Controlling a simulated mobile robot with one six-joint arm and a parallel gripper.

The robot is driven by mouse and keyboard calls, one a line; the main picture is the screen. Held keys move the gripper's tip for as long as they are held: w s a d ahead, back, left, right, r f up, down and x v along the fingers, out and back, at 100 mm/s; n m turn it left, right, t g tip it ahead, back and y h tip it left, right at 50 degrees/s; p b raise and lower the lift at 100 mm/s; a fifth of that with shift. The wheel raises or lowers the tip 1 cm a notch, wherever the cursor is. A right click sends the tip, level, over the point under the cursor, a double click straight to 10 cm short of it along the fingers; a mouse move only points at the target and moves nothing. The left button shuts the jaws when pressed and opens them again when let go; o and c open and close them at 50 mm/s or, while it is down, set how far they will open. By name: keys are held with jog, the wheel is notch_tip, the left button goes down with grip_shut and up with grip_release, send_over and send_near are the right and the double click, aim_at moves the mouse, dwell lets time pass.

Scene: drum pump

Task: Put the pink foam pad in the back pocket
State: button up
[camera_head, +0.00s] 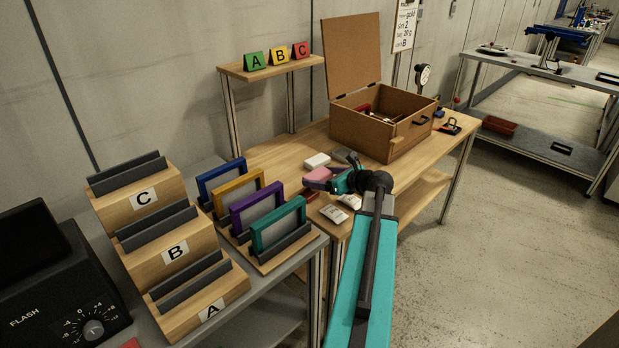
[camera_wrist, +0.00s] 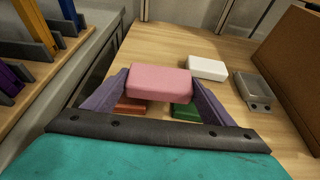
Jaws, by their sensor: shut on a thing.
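The pink foam pad (camera_head: 318,175) is held in my gripper (camera_head: 327,181), above the near left part of the wooden table. In the wrist view the pink pad (camera_wrist: 158,80) sits between the two purple fingers, which close on its ends. A stepped wooden holder (camera_head: 178,250) stands at the left, with dark slotted pockets labelled A, B and C. The C pocket (camera_head: 125,172) is the highest and farthest back; A is lowest and nearest. My gripper is to the right of this holder and well apart from it. I cannot see inside the pockets.
A rack with blue, gold, purple and teal frames (camera_head: 278,232) stands between the holder and the table. A white block (camera_head: 317,161) and a grey box (camera_wrist: 254,90) lie near the gripper. Red (camera_wrist: 131,106) and green (camera_wrist: 184,111) pieces lie below the pad. An open brown box (camera_head: 366,128) stands behind.

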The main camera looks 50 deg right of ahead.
aim_at(315, 170)
jog(key=w, duration=0.2)
jog(key=w+d, duration=0.1)
jog(key=w, duration=0.3)
jog(key=shift+w+d+f+p, duration=0.15)
jog(key=shift+w+f+p, duration=0.1)
jog(key=shift+f+p, duration=0.05)
jog(key=shift+f, duration=1.75)
jog(key=shift+f, duration=0.15)
jog(key=o, duration=1)
jog(key=shift+r, duration=0.2)
jog(key=v, duration=1.2)
jog(key=shift+f+b, duration=0.1)
jog(key=shift+b, duration=0.25)
